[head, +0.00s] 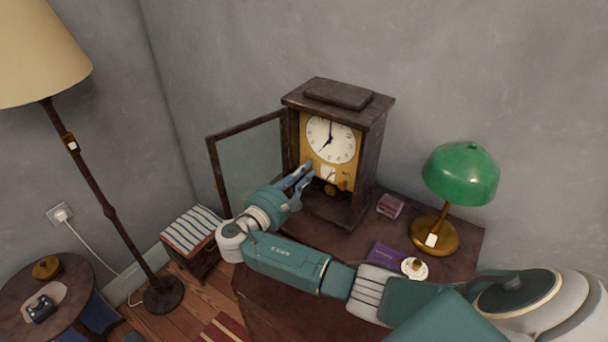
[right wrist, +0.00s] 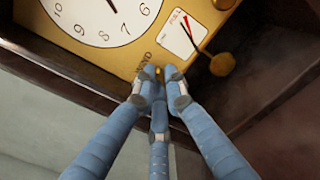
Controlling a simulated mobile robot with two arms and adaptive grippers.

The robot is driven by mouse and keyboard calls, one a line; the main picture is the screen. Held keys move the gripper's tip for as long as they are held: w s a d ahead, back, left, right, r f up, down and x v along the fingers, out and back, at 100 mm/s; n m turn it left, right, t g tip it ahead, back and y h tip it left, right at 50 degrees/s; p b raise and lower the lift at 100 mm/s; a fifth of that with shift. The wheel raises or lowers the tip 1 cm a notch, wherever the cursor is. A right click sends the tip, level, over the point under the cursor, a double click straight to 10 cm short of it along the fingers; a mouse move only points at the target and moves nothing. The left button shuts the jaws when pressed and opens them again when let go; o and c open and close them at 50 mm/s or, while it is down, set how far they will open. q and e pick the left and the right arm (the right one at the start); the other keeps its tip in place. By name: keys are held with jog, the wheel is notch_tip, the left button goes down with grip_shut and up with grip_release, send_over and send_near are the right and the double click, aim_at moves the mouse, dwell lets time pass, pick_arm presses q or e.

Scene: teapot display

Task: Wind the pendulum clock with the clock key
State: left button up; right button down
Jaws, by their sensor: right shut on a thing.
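The pendulum clock (head: 372,150) stands on the dark wooden table with its glass door (head: 250,155) swung open to the left. Its white dial (head: 331,139) and brass face plate show, with the pendulum below. My right gripper (head: 308,174) reaches to the lower left of the face plate. In the right wrist view its fingertips (right wrist: 158,82) are shut on a small brass piece, seemingly the clock key (right wrist: 159,73), beside the "WIND" lettering. The fingers hide most of the key. A small gauge (right wrist: 183,35) with a red hand and the pendulum bob (right wrist: 222,64) are nearby. My left gripper is out of view.
A green lamp (head: 461,174), a purple booklet (head: 384,252), a cup on a saucer (head: 414,269) and a small box (head: 390,205) stand on the table right of the clock. A striped stool (head: 192,230), floor lamp (head: 95,185) and round side table (head: 70,290) are left.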

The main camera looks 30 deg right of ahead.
jog(key=m+b, duration=0.3)
jog(key=m, duration=0.1)
jog(key=shift+s+f, duration=0.1)
jog(key=shift+f, duration=0.1)
jog(key=shift+s+d+m+b, duration=0.1)
jog(key=shift+m+b, duration=3.5)
jog(key=shift+b, duration=0.95)
jog(key=shift+s+m+b, duration=0.1)
jog(key=shift+m+b, duration=3.5)
jog(key=shift+b, duration=0.95)
jog(key=c, duration=2)
grip_release()
jog(key=shift+c, duration=0.2)
jog(key=v, duration=0.7)
jog(key=shift+s+a, duration=0.15)
jog(key=shift+a, duration=0.1)
